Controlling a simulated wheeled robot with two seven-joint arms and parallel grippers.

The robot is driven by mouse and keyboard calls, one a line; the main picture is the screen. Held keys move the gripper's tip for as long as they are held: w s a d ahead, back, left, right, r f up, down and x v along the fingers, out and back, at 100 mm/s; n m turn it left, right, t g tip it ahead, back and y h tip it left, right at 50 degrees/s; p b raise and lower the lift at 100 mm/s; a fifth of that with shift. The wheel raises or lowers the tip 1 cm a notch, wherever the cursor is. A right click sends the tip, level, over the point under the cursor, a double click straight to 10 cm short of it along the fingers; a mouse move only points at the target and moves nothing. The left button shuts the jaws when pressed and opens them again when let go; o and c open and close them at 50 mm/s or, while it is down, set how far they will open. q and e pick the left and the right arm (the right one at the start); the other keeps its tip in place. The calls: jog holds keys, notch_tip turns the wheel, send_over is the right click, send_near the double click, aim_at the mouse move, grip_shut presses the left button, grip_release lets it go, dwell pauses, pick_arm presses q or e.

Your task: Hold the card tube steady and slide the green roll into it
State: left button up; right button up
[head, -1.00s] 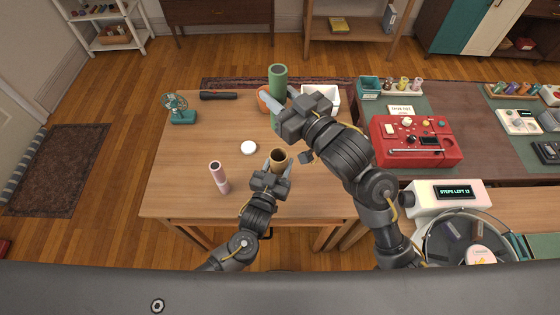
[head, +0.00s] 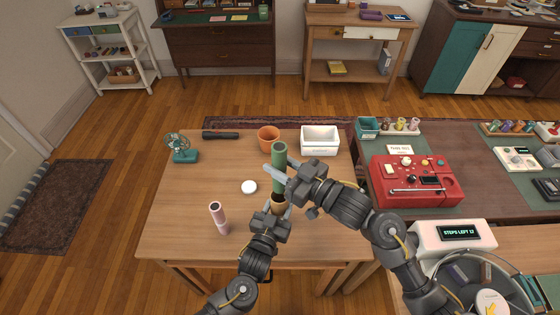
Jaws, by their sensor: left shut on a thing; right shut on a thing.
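The brown card tube (head: 278,206) stands upright with its dark open end up. My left gripper (head: 277,210) is shut on it, with a finger on each side, low over the near part of the wooden table. The green roll (head: 279,155) is upright directly above the tube's mouth. My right gripper (head: 280,174) is shut around the roll from the right. The roll's lower end meets the dark mouth in the picture; I cannot tell whether it is inside the rim or just above it.
On the wooden table (head: 180,225) are a pink cylinder (head: 217,215), a white disc (head: 249,187), a teal fan (head: 180,147), a black torch (head: 220,135), an orange pot (head: 268,138) and a white bin (head: 320,140). A red machine (head: 415,180) stands on the right-hand table.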

aim_at(280, 190)
jog(key=shift+f, duration=5.35)
jog(key=o, duration=1.1)
jog(key=shift+c, duration=0.2)
jog(key=v, duration=1.2)
